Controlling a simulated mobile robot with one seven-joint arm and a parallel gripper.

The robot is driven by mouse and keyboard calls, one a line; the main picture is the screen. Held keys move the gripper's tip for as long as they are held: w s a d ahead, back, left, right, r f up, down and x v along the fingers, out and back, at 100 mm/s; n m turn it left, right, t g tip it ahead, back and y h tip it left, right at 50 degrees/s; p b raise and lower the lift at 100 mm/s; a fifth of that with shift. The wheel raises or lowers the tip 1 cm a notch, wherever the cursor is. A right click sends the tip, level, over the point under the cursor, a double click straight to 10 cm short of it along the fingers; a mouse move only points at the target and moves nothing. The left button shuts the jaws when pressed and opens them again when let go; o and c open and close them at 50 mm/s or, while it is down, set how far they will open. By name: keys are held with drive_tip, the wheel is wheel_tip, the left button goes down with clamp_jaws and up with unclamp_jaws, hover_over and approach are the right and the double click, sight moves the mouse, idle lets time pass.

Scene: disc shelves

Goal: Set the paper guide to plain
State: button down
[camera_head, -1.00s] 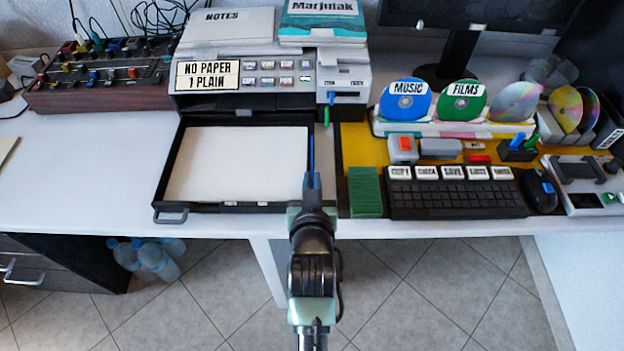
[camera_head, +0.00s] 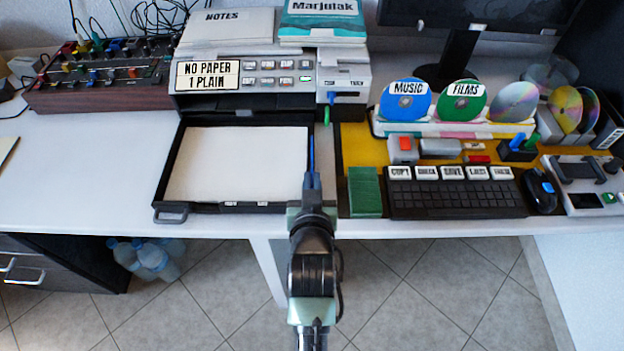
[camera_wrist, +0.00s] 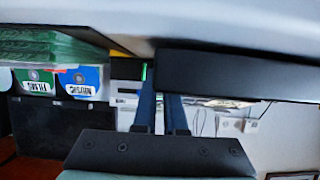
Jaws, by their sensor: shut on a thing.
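A black paper tray (camera_head: 178,165) is pulled out in front of the printer, with a white paper stack (camera_head: 238,165) lying in it. My gripper (camera_head: 311,165) reaches forward along the tray's right side, level with the right edge of the paper. Its two narrow blue fingers also show in the wrist view (camera_wrist: 160,110), close together beside the dark tray wall (camera_wrist: 225,72). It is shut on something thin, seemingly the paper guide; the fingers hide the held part. Small white labels (camera_head: 230,204) on the tray front are too small to read.
The printer (camera_head: 270,100) behind shows "NO PAPER 1 PLAIN" (camera_head: 208,75). Blue and green levers (camera_head: 326,115) stand near the tray's back right. A green block (camera_head: 364,192) and a keyboard (camera_head: 455,195) are close on the right. The white desk left of the tray is clear.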

drive_tip(key=shift+a+r+p, duration=0.1)
drive_tip(key=shift+a+p, duration=0.25)
drive_tip(key=shift+p, duration=0.1)
drive_tip(key=shift+a, duration=0.4)
drive_tip(key=c, duration=1)
unclamp_jaws()
drive_tip(key=shift+d, duration=0.1)
drive_tip(key=p+v, duration=0.2)
drive_tip(key=v, duration=1.1)
